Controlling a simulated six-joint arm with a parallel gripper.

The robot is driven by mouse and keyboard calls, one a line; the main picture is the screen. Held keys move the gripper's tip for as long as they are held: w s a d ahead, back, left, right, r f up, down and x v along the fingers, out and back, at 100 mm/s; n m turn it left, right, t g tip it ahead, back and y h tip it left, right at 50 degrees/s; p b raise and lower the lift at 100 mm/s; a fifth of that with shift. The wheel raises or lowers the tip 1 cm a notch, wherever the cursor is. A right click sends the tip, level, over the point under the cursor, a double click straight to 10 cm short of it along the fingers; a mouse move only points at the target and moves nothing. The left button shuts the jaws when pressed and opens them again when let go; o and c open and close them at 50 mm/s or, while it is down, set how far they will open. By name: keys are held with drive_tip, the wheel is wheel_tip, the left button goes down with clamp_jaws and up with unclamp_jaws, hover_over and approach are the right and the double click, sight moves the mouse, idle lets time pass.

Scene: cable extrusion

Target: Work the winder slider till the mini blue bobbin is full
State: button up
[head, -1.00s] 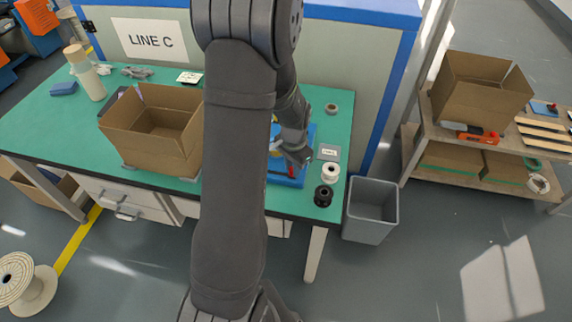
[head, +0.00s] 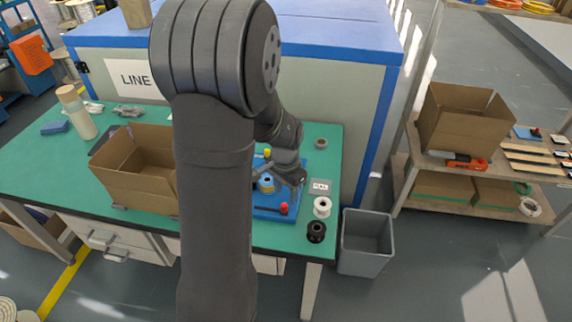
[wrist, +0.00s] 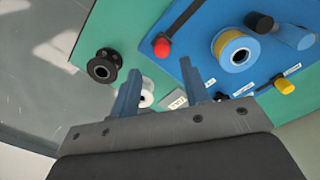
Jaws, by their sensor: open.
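The blue winder board (head: 275,213) lies at the right part of the green table. On it, the blue bobbin (wrist: 235,48), with a tan-yellow winding around its core, also shows in the head view (head: 267,184). A red-knobbed lever (wrist: 161,46), which looks like the slider, sits near one board edge; its red knob shows in the head view (head: 284,208). A yellow knob (wrist: 285,86) stands near another edge. My gripper (wrist: 160,82) is open and empty, its fingers apart beside the board's edge, touching neither knob nor bobbin. How full the bobbin is, I cannot tell.
A white spool (head: 322,206) and a black spool (head: 316,231) stand right of the board, near a small label card (head: 320,187). An open cardboard box (head: 140,190) stands left of my arm. A grey bin (head: 365,260) is on the floor at the right.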

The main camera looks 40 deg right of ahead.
sight(285, 205)
wheel_tip(285, 205, up, 12)
idle(0.3)
drive_tip(key=shift+f, duration=0.15)
wheel_tip(285, 205, down, 18)
drive_tip(key=shift+r, duration=0.25)
drive_tip(key=shift+a, duration=0.1)
idle(0.6)
drive_tip(key=shift+r, duration=0.2)
